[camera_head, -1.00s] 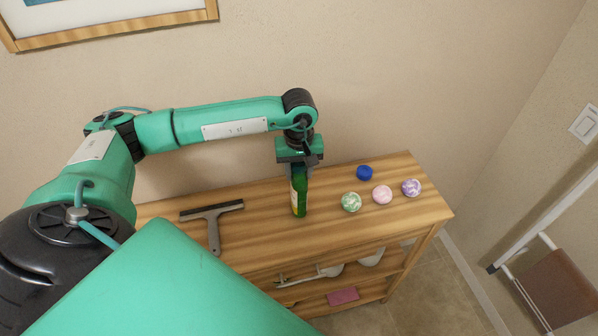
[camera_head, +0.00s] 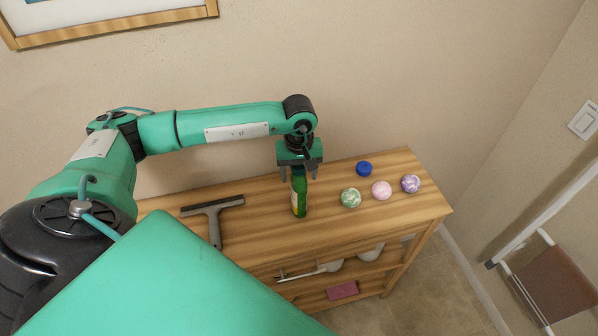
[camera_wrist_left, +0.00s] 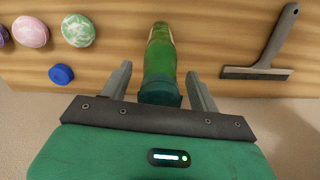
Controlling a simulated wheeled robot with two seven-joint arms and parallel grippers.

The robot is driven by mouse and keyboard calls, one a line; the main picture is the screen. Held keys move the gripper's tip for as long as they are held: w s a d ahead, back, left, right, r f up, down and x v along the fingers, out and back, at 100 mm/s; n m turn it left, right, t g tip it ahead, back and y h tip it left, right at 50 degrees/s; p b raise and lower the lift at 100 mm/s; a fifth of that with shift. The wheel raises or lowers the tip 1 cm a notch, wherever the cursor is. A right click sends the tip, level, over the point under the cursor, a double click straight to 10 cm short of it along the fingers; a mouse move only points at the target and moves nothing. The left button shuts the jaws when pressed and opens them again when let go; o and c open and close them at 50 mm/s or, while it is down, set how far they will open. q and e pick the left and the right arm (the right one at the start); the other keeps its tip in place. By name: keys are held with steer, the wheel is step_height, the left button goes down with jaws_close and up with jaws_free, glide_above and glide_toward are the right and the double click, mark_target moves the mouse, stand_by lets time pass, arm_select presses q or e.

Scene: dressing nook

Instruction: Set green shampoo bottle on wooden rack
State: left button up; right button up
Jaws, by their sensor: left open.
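The green shampoo bottle (camera_head: 299,196) stands upright on the top board of the wooden rack (camera_head: 262,232). My left gripper (camera_head: 299,172) is above and around the bottle's upper end, with its fingers spread. In the left wrist view the bottle (camera_wrist_left: 160,60) lies between the two open fingers (camera_wrist_left: 160,88), with a gap visible on each side. The wooden top (camera_wrist_left: 120,60) shows behind it. My right gripper is not in view.
A grey squeegee (camera_head: 213,214) lies left of the bottle. Lower shelves hold a pink block (camera_head: 342,290) and pale items. The wall is close behind.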

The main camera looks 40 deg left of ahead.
arm_select(q)
step_height(320, 180, up, 11)
steer(key=b, duration=0.5)
steer(key=shift+f, duration=0.1)
steer(key=shift+r, duration=0.7)
